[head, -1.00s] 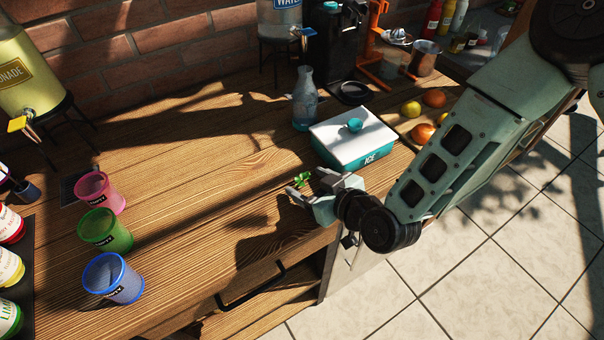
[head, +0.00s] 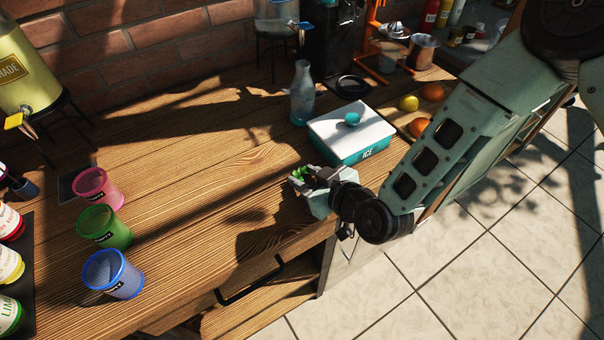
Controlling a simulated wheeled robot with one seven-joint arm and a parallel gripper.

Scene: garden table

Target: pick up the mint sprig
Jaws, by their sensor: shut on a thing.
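The mint sprig (head: 298,172) is a small bright green leafy bit in the head view, near the table's front edge and just left of the ice box. My gripper (head: 301,178) is shut on it, and the leaves show between and beyond the fingertips. The fingers hide part of the sprig. I cannot tell whether it touches the table or is slightly above it.
The white-lidded ice box (head: 349,131) stands close behind my gripper. A glass bottle (head: 303,95) is behind it. Pink (head: 97,188), green (head: 104,228) and blue (head: 113,275) cups stand at left. The wooden table (head: 190,190) between is clear.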

